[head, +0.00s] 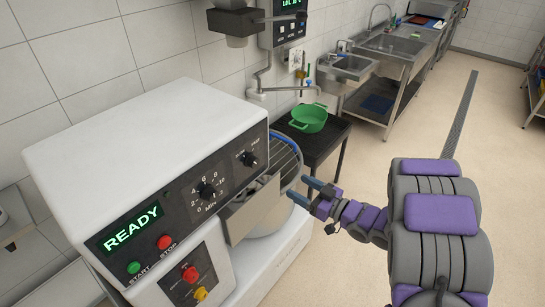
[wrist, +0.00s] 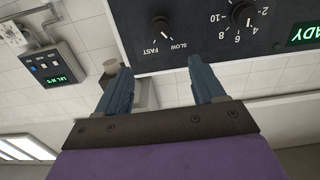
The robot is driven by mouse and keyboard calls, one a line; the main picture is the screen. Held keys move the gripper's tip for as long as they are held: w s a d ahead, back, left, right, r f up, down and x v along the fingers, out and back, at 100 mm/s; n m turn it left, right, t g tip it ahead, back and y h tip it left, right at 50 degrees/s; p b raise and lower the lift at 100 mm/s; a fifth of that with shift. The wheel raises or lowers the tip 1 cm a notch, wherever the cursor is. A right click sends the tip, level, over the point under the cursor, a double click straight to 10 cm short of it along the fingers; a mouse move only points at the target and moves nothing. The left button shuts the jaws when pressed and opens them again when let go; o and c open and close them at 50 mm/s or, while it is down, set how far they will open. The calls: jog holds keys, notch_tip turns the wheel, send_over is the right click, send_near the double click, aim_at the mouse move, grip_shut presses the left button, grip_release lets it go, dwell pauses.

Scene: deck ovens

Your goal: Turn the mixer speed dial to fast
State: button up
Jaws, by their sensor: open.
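The mixer (head: 150,140) is a white machine with a black control panel. Its speed dial (head: 249,159) is a small black knob at the right end of the panel. The dial (wrist: 161,29) also shows in the wrist view, with FAST and SLOW printed below it in that picture; its exact pointer setting is too small to read surely. My gripper (head: 298,187) is open and empty, to the right of the panel and apart from the dial. In the wrist view, its two blue fingers (wrist: 160,78) point toward the panel, with the dial above the gap between their tips.
A larger numbered knob (head: 207,190) sits left of the dial; it also shows in the wrist view (wrist: 242,14). START (head: 134,267) and STOP (head: 164,242) buttons are further left. A grey chute (head: 250,210) juts out below the panel.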

aim_at(256, 162)
jog(key=b+x, duration=0.1)
jog(key=x, duration=1.5)
jog(key=shift+s+a+b, duration=0.1)
jog(key=shift+a+b, duration=0.1)
jog(key=shift+b, duration=0.2)
jog(key=shift+w+a+r, duration=0.15)
jog(key=shift+w+a, duration=0.15)
jog(key=shift+w, duration=0.15)
jog(key=c, duration=1)
jog(key=shift+c, duration=0.2)
